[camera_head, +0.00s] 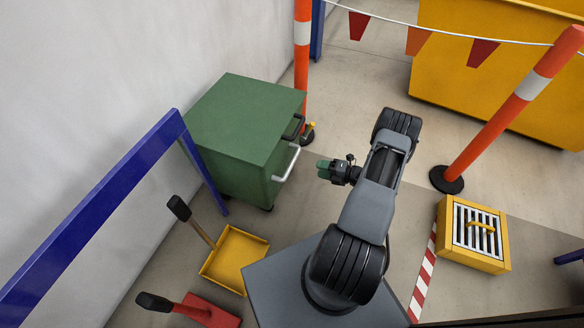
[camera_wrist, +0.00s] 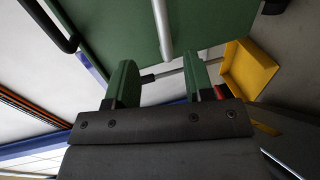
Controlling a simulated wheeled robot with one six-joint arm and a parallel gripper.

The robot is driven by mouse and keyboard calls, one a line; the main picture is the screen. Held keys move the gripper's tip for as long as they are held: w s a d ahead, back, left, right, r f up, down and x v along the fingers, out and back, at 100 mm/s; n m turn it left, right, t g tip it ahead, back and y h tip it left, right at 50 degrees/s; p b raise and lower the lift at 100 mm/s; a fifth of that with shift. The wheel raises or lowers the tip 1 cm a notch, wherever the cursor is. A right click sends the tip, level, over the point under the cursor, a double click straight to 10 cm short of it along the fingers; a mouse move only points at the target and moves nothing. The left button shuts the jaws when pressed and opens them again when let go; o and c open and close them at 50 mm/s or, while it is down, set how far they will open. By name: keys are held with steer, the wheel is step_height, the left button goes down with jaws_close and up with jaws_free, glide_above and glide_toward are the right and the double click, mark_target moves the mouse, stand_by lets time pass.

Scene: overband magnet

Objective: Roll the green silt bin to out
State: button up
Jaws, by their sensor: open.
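The green silt bin (camera_head: 240,115) stands on the floor left of centre, close to the wall, between a blue frame and an orange post. Its right face carries a pale metal bar handle (camera_head: 287,164) and a black handle (camera_head: 293,127) above it. My gripper (camera_head: 323,169) is open and empty, its green fingertips pointing left at the bin, a short way right of the pale handle. In the wrist view the bin's green face (camera_wrist: 215,25) fills the top. The pale handle (camera_wrist: 162,30) shows beyond the gap between my fingers (camera_wrist: 158,80); the black handle (camera_wrist: 48,25) is upper left.
A yellow grated box (camera_head: 474,235) and an orange post (camera_head: 500,118) stand right. A flag line crosses behind, before a large yellow skip (camera_head: 490,65).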

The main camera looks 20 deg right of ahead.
mark_target(292, 164)
steer(key=b+x, duration=0.3)
steer(key=x, duration=1)
steer(key=shift+w+f, duration=0.15)
steer(key=shift+f, duration=0.05)
jaws_close()
